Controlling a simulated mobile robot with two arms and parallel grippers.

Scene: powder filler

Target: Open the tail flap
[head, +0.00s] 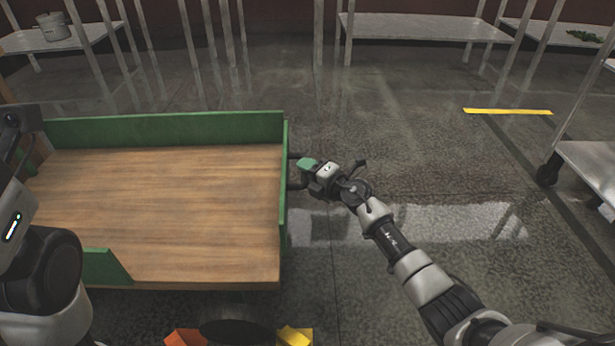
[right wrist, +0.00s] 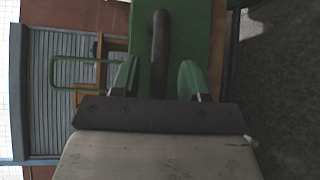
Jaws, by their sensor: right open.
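A cart with a wooden deck (head: 160,210) and green side walls stands at the left in the head view. Its tail flap (head: 283,175) is the upright green panel at the deck's right end. The flap's green face (right wrist: 180,40) fills the upper middle of the right wrist view. A dark bar handle (right wrist: 161,40) on it lies between the two green fingers. My right gripper (head: 303,168) is at the outer side of the flap, open around the handle; contact cannot be told. My left arm shows at the left edge, its gripper out of view.
Metal shelves (head: 430,27) stand at the back, and a wheeled rack (head: 590,165) stands at the right. A yellow strip (head: 507,111) lies on the floor. The floor (head: 440,170) right of the cart is clear apart from my right arm.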

